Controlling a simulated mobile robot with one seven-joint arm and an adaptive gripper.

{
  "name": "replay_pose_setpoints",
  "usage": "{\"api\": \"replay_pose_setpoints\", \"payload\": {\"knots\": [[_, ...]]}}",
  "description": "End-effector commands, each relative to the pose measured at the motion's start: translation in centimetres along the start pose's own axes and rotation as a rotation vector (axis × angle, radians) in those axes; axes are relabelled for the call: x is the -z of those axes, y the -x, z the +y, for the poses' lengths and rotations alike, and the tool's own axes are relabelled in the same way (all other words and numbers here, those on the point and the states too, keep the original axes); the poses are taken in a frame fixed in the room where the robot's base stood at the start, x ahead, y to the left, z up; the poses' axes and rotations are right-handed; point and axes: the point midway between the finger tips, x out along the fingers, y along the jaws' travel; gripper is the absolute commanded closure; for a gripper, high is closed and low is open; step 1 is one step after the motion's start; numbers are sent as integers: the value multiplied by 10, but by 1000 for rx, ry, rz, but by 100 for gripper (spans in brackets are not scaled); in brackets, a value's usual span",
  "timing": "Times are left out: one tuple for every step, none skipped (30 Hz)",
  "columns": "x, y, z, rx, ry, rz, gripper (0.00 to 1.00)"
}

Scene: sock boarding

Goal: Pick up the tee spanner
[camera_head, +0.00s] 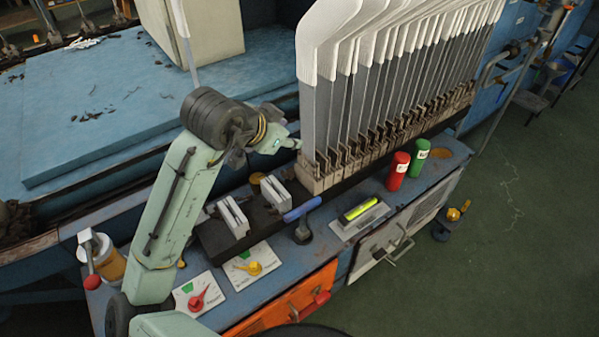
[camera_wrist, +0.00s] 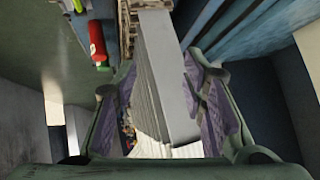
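What looks like the tee spanner (camera_head: 302,209) has a blue bar handle and a short dark stem. It stands at the front of the blue bench, right of the grey clamp blocks, in the head view. I cannot make it out in the wrist view. My gripper (camera_head: 287,143) is above and behind it, beside the near end of the row of sock boards. In the wrist view my gripper (camera_wrist: 160,82) has its purple-padded fingers spread apart. A grey board shows between them; I cannot tell whether they touch it.
Tall grey-and-white sock boards (camera_head: 318,110) stand in a rack behind the handle. A yellow-green level (camera_head: 360,209), red bottle (camera_head: 398,171) and green bottle (camera_head: 419,158) are to the right. Dial panels with a yellow knob (camera_head: 251,268) and red knob (camera_head: 197,302) lie to the left.

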Motion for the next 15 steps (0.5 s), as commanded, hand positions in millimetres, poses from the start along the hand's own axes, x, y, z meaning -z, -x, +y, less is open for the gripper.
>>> {"api": "replay_pose_setpoints", "payload": {"knots": [[-28,-10,18,-82,-13,-111,62],[-43,-14,30,-131,-20,-170,62],[-61,-16,42,-185,-29,-237,62],[-72,-17,50,-220,-35,-279,62],[-80,-18,56,-249,-39,-313,62],[-90,-18,63,-279,-44,-347,62],[-96,-19,68,-297,-47,-366,62],[-100,-21,71,-308,-48,-380,62],[-105,-25,74,-319,-50,-390,62],[-108,-29,76,-322,-50,-394,62],[-110,-34,78,-324,-50,-396,62],[-112,-40,80,-323,-51,-394,62],[-114,-44,82,-323,-52,-394,62],[-116,-48,83,-322,-51,-393,62],[-117,-54,84,-322,-51,-392,62]]}}
